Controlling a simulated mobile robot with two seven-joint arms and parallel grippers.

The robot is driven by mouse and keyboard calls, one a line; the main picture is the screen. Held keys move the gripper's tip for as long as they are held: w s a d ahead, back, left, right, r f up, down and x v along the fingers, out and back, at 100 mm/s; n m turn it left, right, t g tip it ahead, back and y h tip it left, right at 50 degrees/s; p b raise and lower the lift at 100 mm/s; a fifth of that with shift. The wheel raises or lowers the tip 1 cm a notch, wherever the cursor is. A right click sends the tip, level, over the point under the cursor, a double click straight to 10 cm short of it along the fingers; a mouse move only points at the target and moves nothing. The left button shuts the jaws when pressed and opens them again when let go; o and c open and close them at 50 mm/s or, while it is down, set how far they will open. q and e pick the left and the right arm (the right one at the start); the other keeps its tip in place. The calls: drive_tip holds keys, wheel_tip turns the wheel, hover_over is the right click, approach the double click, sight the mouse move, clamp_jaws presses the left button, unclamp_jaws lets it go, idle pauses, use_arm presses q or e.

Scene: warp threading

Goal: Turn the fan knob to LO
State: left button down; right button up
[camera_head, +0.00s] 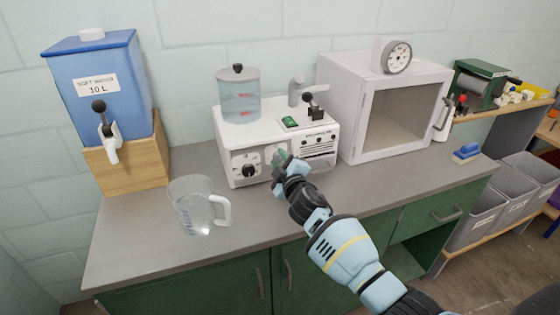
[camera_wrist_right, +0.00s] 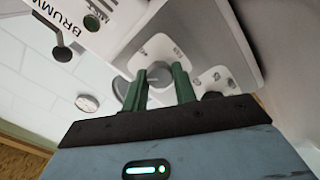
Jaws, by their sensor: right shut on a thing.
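The white machine (camera_head: 232,150) stands on the counter, with dials on its front panel. One black knob (camera_head: 249,171) shows on the left of the panel; it also shows in the right wrist view (camera_wrist_right: 212,97). My right gripper (camera_head: 279,160) is at the panel, right of that knob. In the right wrist view its green fingers (camera_wrist_right: 158,88) are shut on a second, grey knob (camera_wrist_right: 160,73) on a pale dial plate. The fingers and arm hide this knob in the head view. The dial lettering is too small to read. My left gripper is out of view.
A clear jug (camera_head: 193,208) stands at the front left, near a blue water tank (camera_head: 98,85) on a wooden stand. A white cabinet (camera_head: 352,115) with a glass door stands right of the machine.

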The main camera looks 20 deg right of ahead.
drive_tip(key=n, duration=0.4)
drive_tip(key=shift+n, duration=2.2)
drive_tip(key=o, duration=1)
drive_tip(key=shift+c, duration=0.2)
drive_tip(key=shift+s+p, duration=0.1)
drive_tip(key=shift+p, duration=0.2)
